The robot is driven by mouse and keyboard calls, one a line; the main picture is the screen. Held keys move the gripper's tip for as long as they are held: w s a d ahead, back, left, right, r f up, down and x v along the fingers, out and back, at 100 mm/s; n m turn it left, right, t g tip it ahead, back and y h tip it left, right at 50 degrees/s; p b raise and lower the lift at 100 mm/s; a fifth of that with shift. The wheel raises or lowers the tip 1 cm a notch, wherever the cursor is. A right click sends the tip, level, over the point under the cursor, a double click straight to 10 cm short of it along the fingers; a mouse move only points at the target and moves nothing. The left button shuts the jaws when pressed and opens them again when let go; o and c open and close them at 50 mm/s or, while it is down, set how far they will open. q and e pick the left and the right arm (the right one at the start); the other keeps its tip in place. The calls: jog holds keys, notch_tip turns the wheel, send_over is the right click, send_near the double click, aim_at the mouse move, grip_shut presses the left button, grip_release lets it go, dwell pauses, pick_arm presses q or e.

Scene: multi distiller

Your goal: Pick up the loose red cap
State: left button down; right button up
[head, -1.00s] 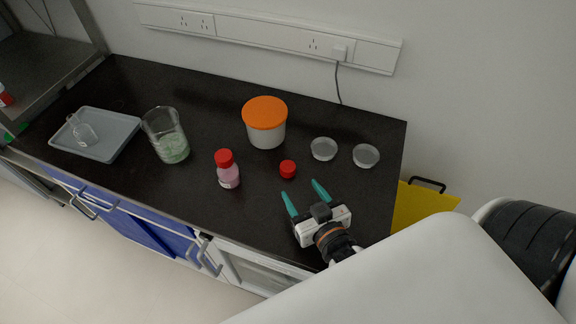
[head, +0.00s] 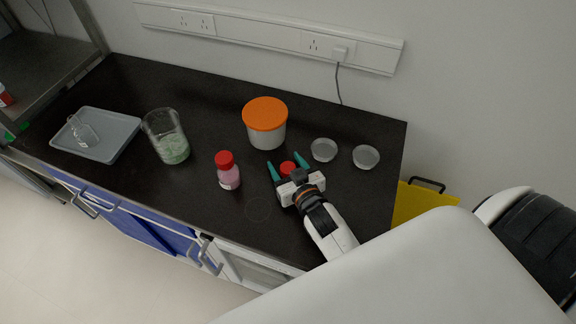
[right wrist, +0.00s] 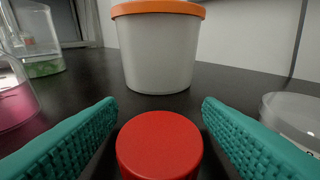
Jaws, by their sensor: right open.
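The loose red cap (head: 288,168) lies on the black bench, in front of the orange-lidded tub. My right gripper (head: 287,165) is open, with its two teal fingers on either side of the cap. In the right wrist view the cap (right wrist: 159,146) sits low in the middle between the fingers, with a gap on each side. Its lower part is cut off by the picture's edge. My left gripper is in neither view.
A pink bottle with its own red cap (head: 228,172) stands left of my right gripper. The white tub with orange lid (head: 266,137) stands behind. Two clear dishes (head: 323,150) (head: 366,157) lie to the right. A beaker (head: 170,147) and grey tray (head: 110,152) are farther left.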

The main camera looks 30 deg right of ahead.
jog(key=shift+w+f, duration=0.15)
jog(key=shift+w, duration=0.4)
jog(key=shift+s, duration=0.1)
jog(key=shift+c, duration=0.2)
jog(key=c, duration=1)
